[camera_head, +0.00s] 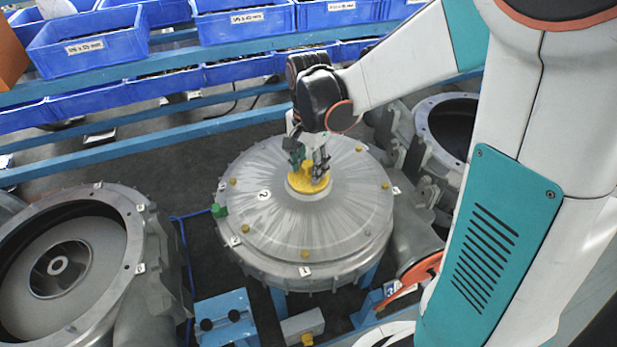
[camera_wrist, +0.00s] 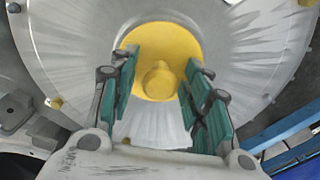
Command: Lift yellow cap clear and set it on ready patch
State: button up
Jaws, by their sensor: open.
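The yellow cap (camera_head: 309,182) sits at the centre of the round grey blower cover (camera_head: 270,215). It has a wide flat disc and a raised knob. In the wrist view the yellow cap (camera_wrist: 160,68) lies ahead of my gripper (camera_wrist: 152,98), with its knob between the two green finger pads. The fingers are open, with a gap on each side of the knob. In the head view my gripper (camera_head: 309,168) hangs over the cap and hides part of it. I cannot make out a ready patch in either view.
An open blower housing (camera_head: 120,235) stands at the left, another (camera_head: 440,115) at the right behind my arm. Blue bins (camera_head: 90,50) line the rack at the back. A blue block (camera_head: 228,315) and a grey block (camera_head: 303,327) are in front. Small yellow bolts dot the cover.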

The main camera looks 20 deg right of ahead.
aim_at(309, 162)
jog(key=shift+c, duration=0.3)
grip_shut()
jog(key=shift+r+p, duration=0.35)
jog(key=shift+r, duration=0.35)
jog(key=shift+r+p, duration=0.9)
jog(key=shift+r, duration=0.65)
